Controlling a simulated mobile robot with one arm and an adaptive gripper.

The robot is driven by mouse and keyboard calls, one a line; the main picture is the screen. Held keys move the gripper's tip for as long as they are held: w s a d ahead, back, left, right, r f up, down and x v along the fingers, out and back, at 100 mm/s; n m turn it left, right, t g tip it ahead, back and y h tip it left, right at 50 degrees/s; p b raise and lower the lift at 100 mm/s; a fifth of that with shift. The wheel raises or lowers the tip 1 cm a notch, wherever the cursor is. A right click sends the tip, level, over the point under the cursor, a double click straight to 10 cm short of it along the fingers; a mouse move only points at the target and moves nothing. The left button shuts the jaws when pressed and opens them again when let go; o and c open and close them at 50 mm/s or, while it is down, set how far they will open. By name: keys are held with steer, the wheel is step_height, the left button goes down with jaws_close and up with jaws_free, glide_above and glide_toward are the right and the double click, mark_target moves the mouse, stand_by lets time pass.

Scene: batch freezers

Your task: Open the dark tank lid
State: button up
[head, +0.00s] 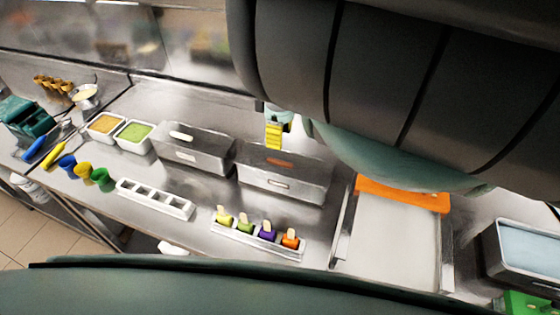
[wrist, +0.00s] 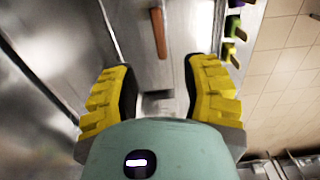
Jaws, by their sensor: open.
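Two steel tanks with lids stand on the counter in the head view. The right tank (head: 283,187) has a lid with a brown-orange handle (head: 280,163); this handle also shows in the wrist view (wrist: 159,33). The left tank (head: 190,157) has a lid with a pale handle (head: 181,136). My gripper (head: 275,136) is over the back of the right tank, yellow fingers pointing down. In the wrist view my gripper (wrist: 163,72) is open, with the brown handle beyond the gap between its fingertips. Nothing is held. The lid looks closed. Part of the far finger is hidden in the head view.
A white mould tray (head: 155,198) and a tray of colored pops (head: 258,239) lie in front of the tanks. An orange-edged tray (head: 400,225) is at the right. Tubs of orange (head: 104,124) and green (head: 134,132) stand left. A steel wall runs behind.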

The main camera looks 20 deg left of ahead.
mark_target(280, 161)
step_height(280, 161, down, 6)
steer(key=shift+a+f, duration=0.1)
steer(key=shift+a, duration=0.05)
steer(key=shift+f, duration=0.75)
steer(key=shift+a+f, duration=0.1)
steer(key=shift+f, duration=0.4)
steer(key=shift+d+f, duration=0.25)
steer(key=shift+f, duration=0.4)
steer(key=shift+o, duration=0.3)
jaws_close()
steer(key=shift+w, duration=0.1)
